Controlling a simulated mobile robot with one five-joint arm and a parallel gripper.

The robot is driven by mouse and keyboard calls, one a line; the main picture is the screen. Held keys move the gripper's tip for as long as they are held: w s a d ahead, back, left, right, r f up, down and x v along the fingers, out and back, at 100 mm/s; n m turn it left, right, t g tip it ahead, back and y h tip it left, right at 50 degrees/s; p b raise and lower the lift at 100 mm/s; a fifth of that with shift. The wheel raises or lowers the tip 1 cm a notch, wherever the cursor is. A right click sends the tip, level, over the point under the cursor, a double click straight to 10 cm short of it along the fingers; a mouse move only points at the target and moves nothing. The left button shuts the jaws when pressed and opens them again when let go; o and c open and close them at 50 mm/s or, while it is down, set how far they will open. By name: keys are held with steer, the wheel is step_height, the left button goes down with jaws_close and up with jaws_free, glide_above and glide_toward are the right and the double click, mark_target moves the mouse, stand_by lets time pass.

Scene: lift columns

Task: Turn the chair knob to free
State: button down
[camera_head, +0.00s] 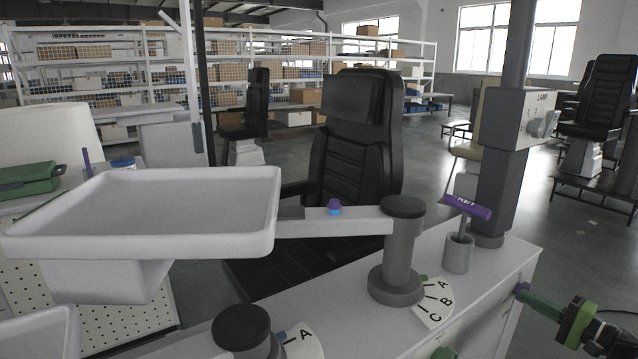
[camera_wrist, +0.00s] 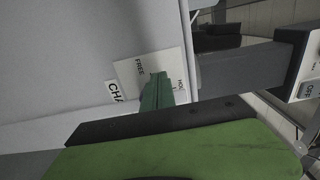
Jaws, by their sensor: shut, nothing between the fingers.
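The chair knob's white label plate (camera_wrist: 130,75) shows in the wrist view on a pale panel. It reads FREE on its left and a partly hidden word, likely HOLD, on its right. A tag (camera_wrist: 115,92) starting "CHA" is beside it. My green gripper (camera_wrist: 157,80) is shut and empty, its tips in front of the plate between the two words. The knob itself cannot be made out behind them; I cannot tell if they touch it. In the head view my gripper (camera_head: 526,293) is at the right end of the grey cabinet (camera_head: 490,268).
On top are a purple-handled key (camera_head: 467,207) in a cup, a column with a swing arm (camera_head: 345,224) and a white tray (camera_head: 272,240). A black chair (camera_head: 355,150) stands behind.

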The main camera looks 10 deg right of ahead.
steer(key=shift+w+d, duration=0.1)
steer(key=shift+d, duration=0.05)
stand_by(0.4)
steer(key=shift+f, duration=0.3)
steer(key=shift+f+b, duration=0.85)
steer(key=shift+b, duration=0.3)
steer(key=shift+f+b, duration=0.35)
steer(key=shift+f, duration=0.15)
steer(key=shift+s+a+f+b, duration=0.2)
steer(key=shift+a+f+b, duration=0.05)
steer(key=shift+b, duration=0.1)
steer(key=v, duration=0.6)
